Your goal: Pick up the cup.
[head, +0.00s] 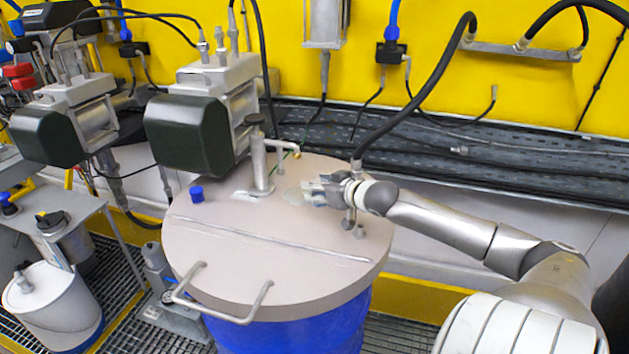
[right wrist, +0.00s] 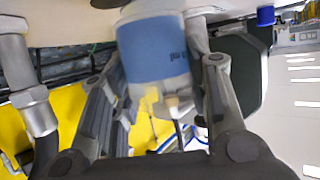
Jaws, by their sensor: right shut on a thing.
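The cup (right wrist: 155,48), white with a blue band, sits between the two fingers of my right gripper (right wrist: 160,72) in the right wrist view. My right gripper (head: 322,190) is shut on it, over the right part of the grey drum lid (head: 240,235) in the head view. There the fingers mostly hide the cup. I cannot tell whether the cup touches the lid. My left gripper is not in view.
A blue cap (head: 196,194) and an upright metal pipe fitting (head: 260,160) stand on the lid. A looped handle (head: 222,311) is at its front edge. Dark-ended motors (head: 187,135) stand behind it. A black hose (head: 415,95) comes down behind my right gripper.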

